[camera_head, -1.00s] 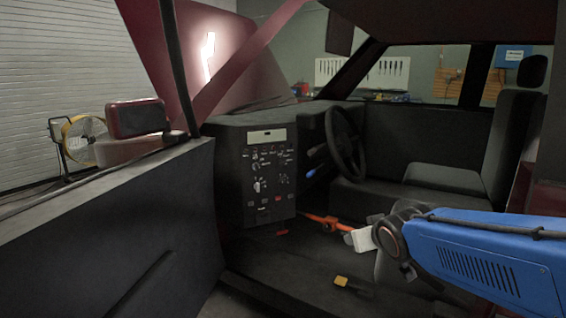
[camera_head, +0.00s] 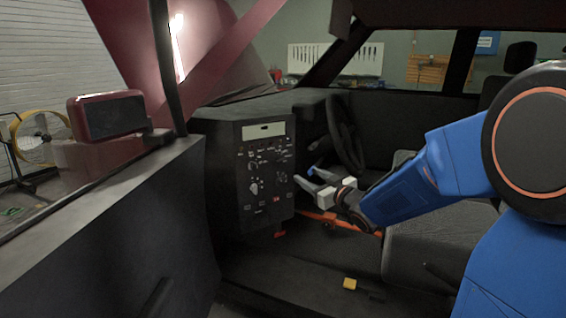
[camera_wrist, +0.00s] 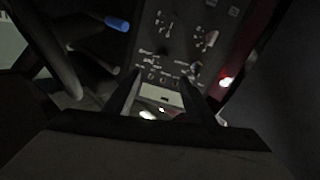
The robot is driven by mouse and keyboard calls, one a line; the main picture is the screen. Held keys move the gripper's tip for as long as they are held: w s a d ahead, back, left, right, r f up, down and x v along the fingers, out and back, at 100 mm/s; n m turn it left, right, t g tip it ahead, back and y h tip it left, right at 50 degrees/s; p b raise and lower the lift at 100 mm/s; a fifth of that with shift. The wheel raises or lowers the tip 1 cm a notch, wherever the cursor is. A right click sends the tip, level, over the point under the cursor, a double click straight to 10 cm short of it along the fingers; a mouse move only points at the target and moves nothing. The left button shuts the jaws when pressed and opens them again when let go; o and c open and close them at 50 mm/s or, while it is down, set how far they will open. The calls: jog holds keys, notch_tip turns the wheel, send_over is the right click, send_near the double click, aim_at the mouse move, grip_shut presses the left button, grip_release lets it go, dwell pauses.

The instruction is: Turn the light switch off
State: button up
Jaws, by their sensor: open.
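The dashboard control panel (camera_head: 265,175) is black, with white labels, several small knobs and switches, and a pale display (camera_head: 264,131) at its top. Which of them is the light switch I cannot tell. My gripper (camera_head: 304,180) is open and empty, in front of the dashboard just right of the panel, apart from it. In the wrist view the panel (camera_wrist: 212,45) appears upside down, beyond my dark fingers (camera_wrist: 160,78), with a row of small switches (camera_wrist: 164,77) near the fingertips and the display (camera_wrist: 168,97) between the fingers.
The steering wheel (camera_head: 345,135) and a blue-tipped stalk (camera_wrist: 117,24) are close to my gripper. An orange bar (camera_head: 325,217) runs below it. The seat (camera_head: 440,245) is at right. The open door (camera_head: 110,235) and its red mirror (camera_head: 107,116) are at left.

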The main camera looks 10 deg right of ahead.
aim_at(282, 161)
jog(key=x, duration=1.6)
jog(key=shift+w, duration=0.15)
jog(key=shift+c, duration=0.3)
jog(key=c, duration=1)
